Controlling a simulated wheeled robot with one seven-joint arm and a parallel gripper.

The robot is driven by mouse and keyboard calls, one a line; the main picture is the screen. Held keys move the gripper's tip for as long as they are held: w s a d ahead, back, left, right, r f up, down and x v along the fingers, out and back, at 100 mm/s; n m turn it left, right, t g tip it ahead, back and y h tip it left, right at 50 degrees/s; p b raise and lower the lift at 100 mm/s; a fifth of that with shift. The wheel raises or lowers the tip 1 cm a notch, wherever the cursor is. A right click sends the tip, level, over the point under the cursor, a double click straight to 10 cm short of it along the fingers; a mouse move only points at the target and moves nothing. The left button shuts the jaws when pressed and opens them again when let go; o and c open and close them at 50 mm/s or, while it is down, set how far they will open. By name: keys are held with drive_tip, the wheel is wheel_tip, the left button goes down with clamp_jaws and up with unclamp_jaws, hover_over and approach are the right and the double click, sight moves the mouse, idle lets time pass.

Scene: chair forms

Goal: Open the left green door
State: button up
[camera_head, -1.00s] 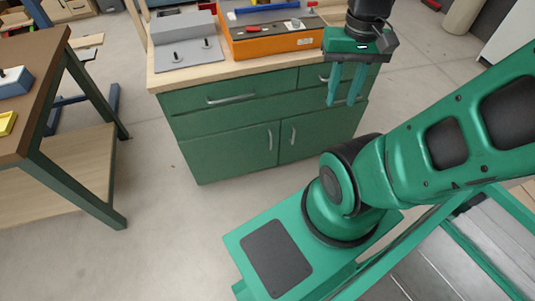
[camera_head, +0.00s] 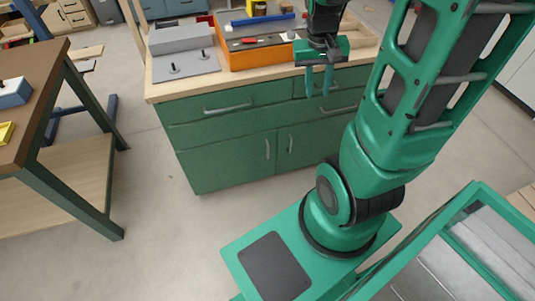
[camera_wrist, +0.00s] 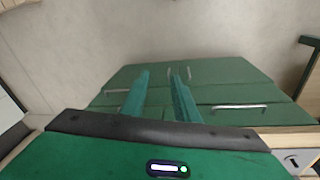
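The green cabinet (camera_head: 182,143) has two doors below its drawers. The left green door (camera_head: 225,166) is shut, with an upright metal handle (camera_head: 267,149) near its right edge. The right door's handle (camera_head: 290,144) is just beside it. My gripper (camera_head: 318,92) is open and empty, fingers down, above and to the right of the left door's handle, in front of the drawers. In the wrist view my two fingers (camera_wrist: 160,95) are apart with nothing between them. There the two door handles (camera_wrist: 178,73) show beyond the fingertips, and the left door (camera_wrist: 225,72) is on the right.
Drawer handles (camera_head: 228,109) stick out above the doors. The worktop carries a grey fixture (camera_head: 185,65) and an orange tray (camera_head: 262,58). A brown-topped table (camera_head: 40,75) stands at left. The floor (camera_head: 160,215) before the cabinet is clear.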

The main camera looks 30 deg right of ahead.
drive_tip(key=w+d+f, duration=0.3)
drive_tip(key=w+f, duration=0.7)
drive_tip(key=n+t, duration=0.1)
drive_tip(key=t, duration=0.2)
hover_over(268, 152)
drive_tip(key=s+a, duration=0.2)
drive_tip(key=s, duration=0.1)
wheel_tip(268, 152, down, 36)
drive_tip(key=x, duration=1)
drive_tip(key=shift+w+d+f, duration=0.15)
drive_tip(key=shift+w+d, duration=0.15)
drive_tip(key=shift+d, duration=0.1)
clamp_jaws()
